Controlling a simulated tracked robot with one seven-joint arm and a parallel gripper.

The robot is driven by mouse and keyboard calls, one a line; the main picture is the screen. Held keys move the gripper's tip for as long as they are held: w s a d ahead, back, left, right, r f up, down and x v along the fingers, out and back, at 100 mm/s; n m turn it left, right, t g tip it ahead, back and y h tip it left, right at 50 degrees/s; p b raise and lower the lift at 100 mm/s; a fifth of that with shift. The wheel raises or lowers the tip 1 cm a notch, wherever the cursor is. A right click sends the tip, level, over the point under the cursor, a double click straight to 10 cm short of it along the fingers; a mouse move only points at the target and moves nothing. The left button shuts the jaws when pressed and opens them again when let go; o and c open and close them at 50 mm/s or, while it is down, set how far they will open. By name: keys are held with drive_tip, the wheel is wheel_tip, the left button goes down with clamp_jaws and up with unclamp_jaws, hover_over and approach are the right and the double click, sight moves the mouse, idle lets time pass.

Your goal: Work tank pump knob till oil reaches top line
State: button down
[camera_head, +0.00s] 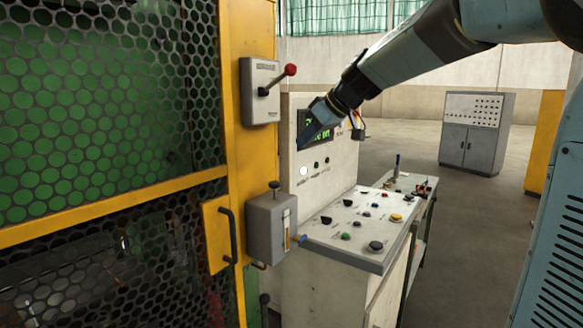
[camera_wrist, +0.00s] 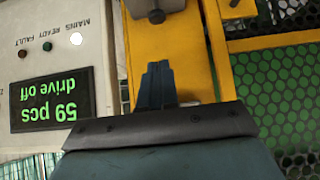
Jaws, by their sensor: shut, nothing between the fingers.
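The oil tank is a grey box (camera_head: 265,232) on the yellow frame. The pump knob (camera_head: 274,185) is dark and stands on a short stem on its top. A narrow sight glass (camera_head: 287,232) on the tank front shows amber in its lower part; its lines are too small to read. My gripper (camera_head: 303,143) is shut and empty, above and right of the knob, in front of the panel display. The wrist view is upside down: the knob (camera_wrist: 157,16) and part of the tank (camera_wrist: 150,4) are at the top, apart from my gripper's fingertips (camera_wrist: 158,66).
A lever box (camera_head: 260,92) with a red-tipped lever is above the tank. A mesh guard (camera_head: 100,110) fills the left. A control desk (camera_head: 350,225) with several buttons stands right of the tank. The display (camera_wrist: 48,100) reads "59 pcs drive off". A white lamp (camera_wrist: 76,39) is lit.

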hover_over(276, 182)
drive_tip(key=s+d, duration=0.2)
wheel_tip(276, 182, down, 9)
drive_tip(key=shift+s+d+f, duration=0.1)
drive_tip(key=shift+f, duration=0.95)
